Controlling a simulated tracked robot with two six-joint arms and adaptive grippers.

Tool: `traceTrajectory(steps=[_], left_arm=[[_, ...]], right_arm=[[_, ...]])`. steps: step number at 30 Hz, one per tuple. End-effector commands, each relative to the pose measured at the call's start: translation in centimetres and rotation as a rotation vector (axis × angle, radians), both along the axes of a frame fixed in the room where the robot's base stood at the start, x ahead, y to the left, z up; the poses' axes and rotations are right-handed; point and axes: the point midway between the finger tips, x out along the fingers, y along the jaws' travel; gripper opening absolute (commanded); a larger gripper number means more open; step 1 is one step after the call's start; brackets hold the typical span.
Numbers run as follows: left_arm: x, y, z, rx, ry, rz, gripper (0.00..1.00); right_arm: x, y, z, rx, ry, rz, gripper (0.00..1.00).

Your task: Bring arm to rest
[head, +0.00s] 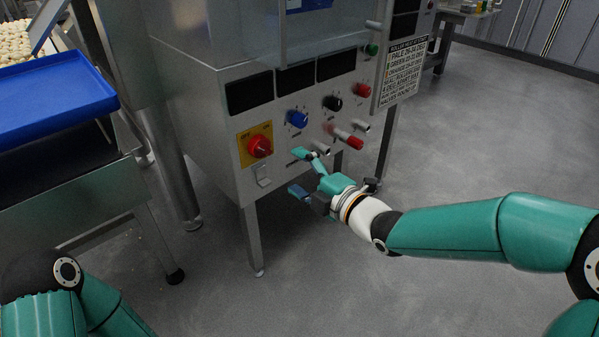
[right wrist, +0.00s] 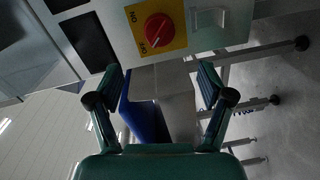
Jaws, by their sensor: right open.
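My right arm reaches in from the right in the head view. My right gripper (head: 302,173) is open and empty, just in front of the lower part of the steel machine's control panel (head: 222,131). In the right wrist view the open fingers (right wrist: 160,88) point towards the panel, with a red rotary switch (right wrist: 158,30) on a yellow plate beyond them. The same red switch (head: 259,146) shows in the head view, left of the gripper. Part of my left arm (head: 55,295) shows at the lower left; its gripper is out of view.
Blue, black and red knobs and levers (head: 348,136) stick out close to the right gripper. A printed sign (head: 400,72) hangs at the panel's right. A blue tray (head: 52,95) lies on a table at the left. The grey floor (head: 480,140) at right is clear.

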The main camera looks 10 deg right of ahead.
Motion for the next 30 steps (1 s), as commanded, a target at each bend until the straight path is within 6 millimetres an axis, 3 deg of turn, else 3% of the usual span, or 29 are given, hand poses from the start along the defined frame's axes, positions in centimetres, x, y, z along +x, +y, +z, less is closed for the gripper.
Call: traceTrajectory(steps=[14,17,20,23,26,30], left_arm=[[0.0,0.0,0.2,0.000,0.000,0.000,0.40],[0.0,0.0,1.1,0.000,0.000,0.000,0.40],[0.0,0.0,2.3,0.000,0.000,0.000,0.40],[0.0,0.0,3.6,0.000,0.000,0.000,0.40],[0.0,0.0,4.9,0.000,0.000,0.000,0.40],[0.0,0.0,6.3,0.000,0.000,0.000,0.40]], right_arm=[[0.1,-0.3,0.1,0.000,0.003,-0.005,0.80],[0.6,-1.2,-1.1,-0.003,0.041,-0.021,0.80],[0.7,-2.0,-4.7,-0.008,0.135,-0.037,0.80],[-0.4,-3.1,-10.3,0.008,0.300,-0.077,0.80],[-3.1,-4.4,-17.1,0.080,0.554,-0.159,0.80],[-9.7,-5.8,-25.6,0.259,0.981,-0.351,0.80]])
